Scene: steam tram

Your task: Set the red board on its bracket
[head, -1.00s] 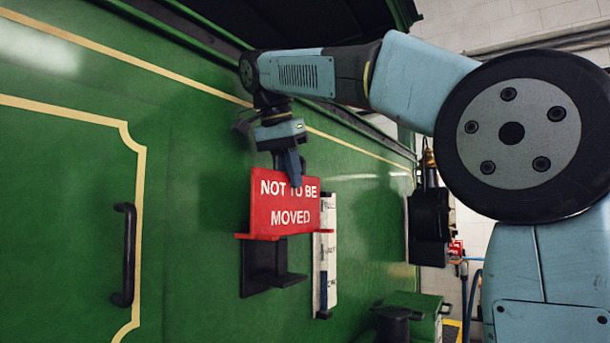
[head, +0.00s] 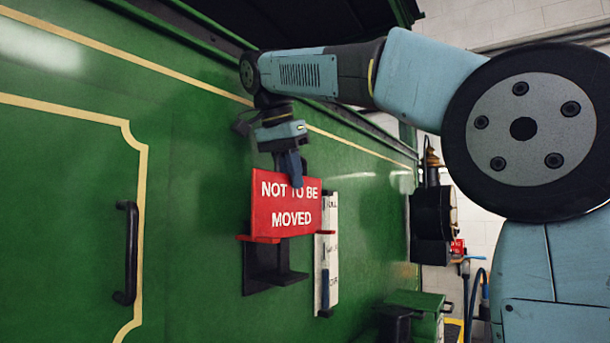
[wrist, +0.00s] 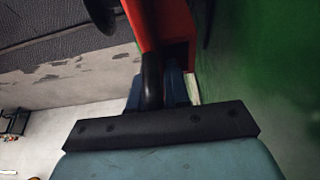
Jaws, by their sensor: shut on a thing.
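The red board (head: 286,215), lettered "NOT TO BE MOVED", is upright in the head view, close to the green tram side. My gripper (head: 290,172) is shut on the board's top edge from above. The black bracket (head: 268,270) is fixed to the green side just below the board. A red strip shows along the bracket's top at the board's lower left. I cannot tell whether the board touches the bracket. In the wrist view the red board (wrist: 160,25) runs up from between the fingers (wrist: 165,90), and the bracket's seat is not clear.
A white label rack (head: 327,270) hangs on the side just right of the bracket. A black handle (head: 126,253) stands out at the left. A black lamp (head: 432,214) and a green box (head: 418,310) are farther right.

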